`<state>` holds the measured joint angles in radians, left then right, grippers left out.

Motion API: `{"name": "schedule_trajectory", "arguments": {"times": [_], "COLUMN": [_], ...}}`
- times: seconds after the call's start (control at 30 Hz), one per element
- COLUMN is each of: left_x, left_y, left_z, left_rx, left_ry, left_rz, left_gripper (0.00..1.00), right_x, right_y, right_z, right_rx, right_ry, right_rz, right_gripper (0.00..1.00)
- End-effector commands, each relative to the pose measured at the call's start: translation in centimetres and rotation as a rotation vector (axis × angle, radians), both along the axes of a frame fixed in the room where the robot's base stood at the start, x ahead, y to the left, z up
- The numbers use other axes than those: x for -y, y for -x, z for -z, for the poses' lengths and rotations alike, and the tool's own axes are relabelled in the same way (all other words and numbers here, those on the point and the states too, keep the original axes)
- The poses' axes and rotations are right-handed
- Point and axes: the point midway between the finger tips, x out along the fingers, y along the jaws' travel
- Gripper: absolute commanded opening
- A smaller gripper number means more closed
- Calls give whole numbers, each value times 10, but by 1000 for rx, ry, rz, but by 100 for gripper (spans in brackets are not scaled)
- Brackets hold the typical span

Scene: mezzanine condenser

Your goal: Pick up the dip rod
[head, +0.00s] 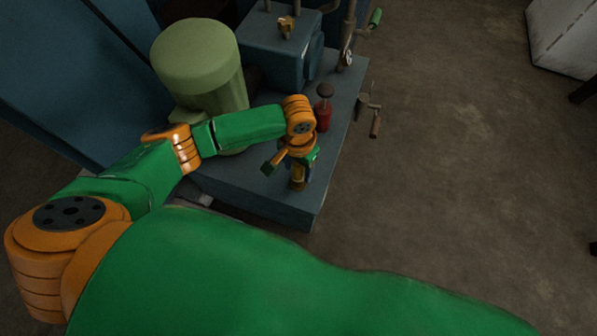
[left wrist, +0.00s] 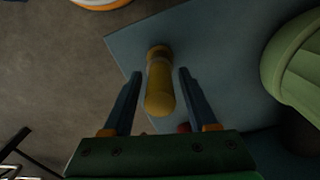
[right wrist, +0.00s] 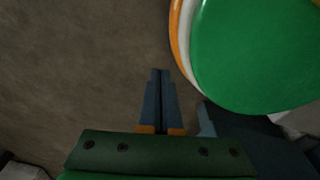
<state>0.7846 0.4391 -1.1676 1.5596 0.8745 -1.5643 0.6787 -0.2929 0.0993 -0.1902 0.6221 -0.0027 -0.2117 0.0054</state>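The dip rod is most likely the yellow rounded handle (left wrist: 160,88) standing on the blue-grey base; its lower end also shows in the head view (head: 298,184), below my left gripper. My left gripper (left wrist: 159,73) is open, with one finger on each side of the yellow handle in the left wrist view. Gaps show between the handle and both fingers. In the head view my left gripper (head: 297,168) is over the front corner of the base, and the wrist hides most of the handle. My right gripper (right wrist: 160,74) is shut and empty above the floor.
A red fitting with a dark knob (head: 324,108) stands just behind my left wrist. A pale green cylinder (head: 199,65) and a blue machine block (head: 278,52) stand on the base (head: 290,213). A crank handle (head: 375,127) sticks out at right.

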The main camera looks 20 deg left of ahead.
Motion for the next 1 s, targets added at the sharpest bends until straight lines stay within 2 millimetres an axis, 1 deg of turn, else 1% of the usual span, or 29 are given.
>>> {"name": "schedule_trajectory", "arguments": {"times": [0.03, 0.07, 0.1, 0.17, 0.2, 0.5, 0.57, 0.63, 0.77, 0.9, 1.0], "left_x": [0, 0, 0, 0, 0, 0, 0, 0, 1, 1, 1], "left_y": [0, 0, 0, 0, 0, 0, 0, -1, -1, -1, -1], "left_z": [0, 0, 0, 0, 0, -2, -5, -14, -43, -81, -107], "left_rx": [0, 0, 0, 0, 0, 1, 1, 2, 2, 2, 3], "left_ry": [0, 0, 0, 0, 0, 0, 0, 1, 3, 3, 2], "left_rz": [0, 0, 0, 0, 0, 0, 0, 0, 0, 1, 1], "left_gripper": [42, 33, 23, 6, 0, 0, 0, 0, 0, 0, 0], "right_x": [0, 0, 0, -1, -2, -6, -6, -7, -12, -19, -19], "right_y": [0, 0, -1, -1, -1, -1, -1, -1, 2, 7, 8], "right_z": [0, 0, 0, 0, 0, -1, -3, -7, -19, -33, -41], "right_rx": [0, 0, 0, 0, 0, 0, 0, -1, -8, -19, -22], "right_ry": [0, 0, 0, -2, -2, -8, -9, -11, -18, -28, -28], "right_rz": [0, 0, 0, 0, 1, 1, 1, 0, -4, -7, -8], "right_gripper": [0, 0, 0, 0, 0, 0, 0, 0, 0, 0, 0]}}
